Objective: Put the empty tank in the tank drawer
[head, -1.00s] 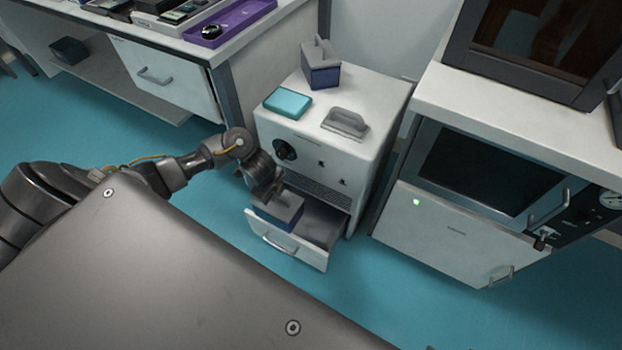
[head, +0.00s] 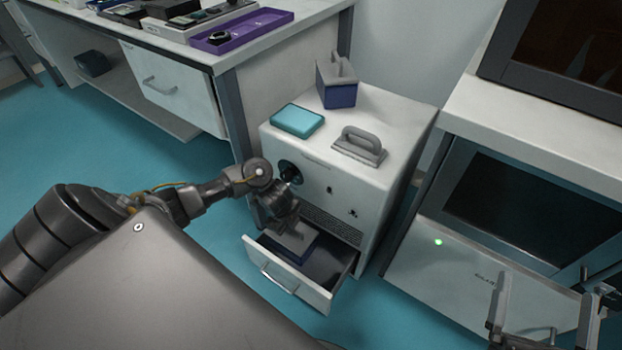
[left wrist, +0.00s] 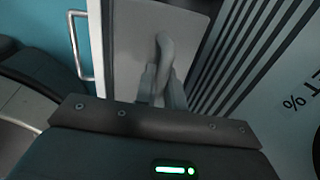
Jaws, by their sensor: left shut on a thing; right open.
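The tank drawer (head: 316,299) is pulled open at the bottom of the white cabinet. A tank (head: 299,246) with a grey top and dark blue body sits low in the drawer's left part. My left gripper (head: 284,226) reaches down over it and is shut on its grey handle. In the left wrist view, my left gripper's fingers (left wrist: 158,88) are around the handle above the tank's grey top (left wrist: 128,42). The drawer's bar handle shows there too (left wrist: 80,45). My right gripper (head: 543,335) is open and empty at the lower right, partly cut off.
On the cabinet top (head: 390,110) stand a second blue tank with grey handle (head: 338,92), a teal box (head: 297,121) and a grey handled block (head: 359,146). A bench with a purple tray (head: 242,31) is at left. The drawer's right part is bare.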

